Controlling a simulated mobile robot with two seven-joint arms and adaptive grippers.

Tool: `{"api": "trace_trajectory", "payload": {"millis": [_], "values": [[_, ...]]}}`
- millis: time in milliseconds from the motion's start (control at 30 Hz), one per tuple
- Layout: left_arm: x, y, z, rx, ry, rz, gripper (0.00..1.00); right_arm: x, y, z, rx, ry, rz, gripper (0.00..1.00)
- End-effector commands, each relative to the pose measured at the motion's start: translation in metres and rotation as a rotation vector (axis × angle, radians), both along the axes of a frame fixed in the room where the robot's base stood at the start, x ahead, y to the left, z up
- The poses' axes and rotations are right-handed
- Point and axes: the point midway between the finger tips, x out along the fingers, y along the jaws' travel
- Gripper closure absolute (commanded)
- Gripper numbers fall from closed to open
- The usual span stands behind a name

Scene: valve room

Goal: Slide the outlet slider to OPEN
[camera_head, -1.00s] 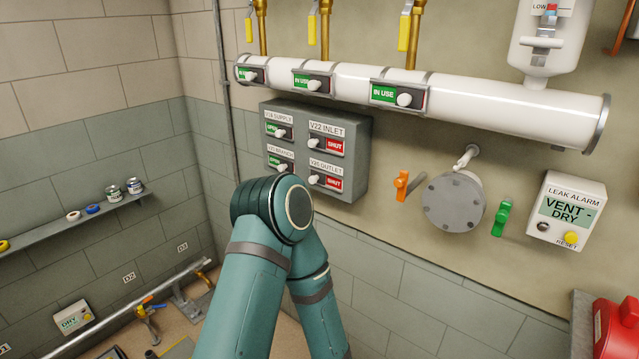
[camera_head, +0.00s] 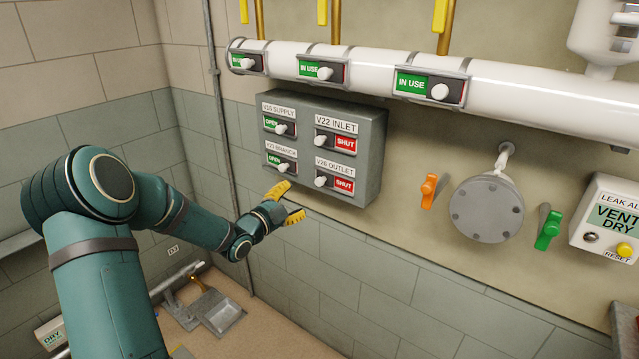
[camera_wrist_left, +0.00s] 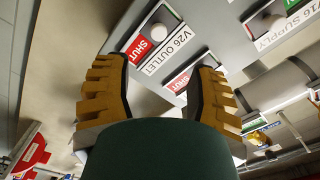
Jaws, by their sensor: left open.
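The outlet slider (camera_head: 320,182) is a white knob at the left end of its slot on the grey valve panel (camera_head: 371,150), lower right of the panel. The red SHUT plate (camera_head: 343,184) shows to the right of the knob, under the V26 OUTLET label (camera_head: 334,168). My left gripper (camera_head: 286,203) is open and empty, with yellow fingers, just below and left of the outlet slider and apart from it. In the left wrist view the outlet knob (camera_wrist_left: 158,32) and its label show beyond the spread fingers (camera_wrist_left: 158,68).
The V22 inlet slider (camera_head: 320,141) above also shows SHUT. The supply slider (camera_head: 281,129) and branch slider (camera_head: 283,167) on the left show OPEN. A white pipe (camera_head: 510,88) runs above the panel. An orange handle (camera_head: 429,190) and a round flange (camera_head: 487,209) are to the right.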

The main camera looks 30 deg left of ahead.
Motion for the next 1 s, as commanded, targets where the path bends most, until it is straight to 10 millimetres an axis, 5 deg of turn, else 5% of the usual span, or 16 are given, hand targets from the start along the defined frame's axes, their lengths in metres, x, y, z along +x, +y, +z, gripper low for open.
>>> {"api": "trace_trajectory", "payload": {"millis": [533, 1000], "values": [[0.1, -0.009, -0.001, -0.007, 0.002, -0.001, 0.43, 0.001, 0.0, 0.002, 0.0, -0.002, -0.001, 0.0], [0.12, -0.01, -0.001, -0.005, 0.003, 0.001, 0.43, 0.001, 0.0, 0.002, 0.0, -0.002, -0.002, 0.0]]}}
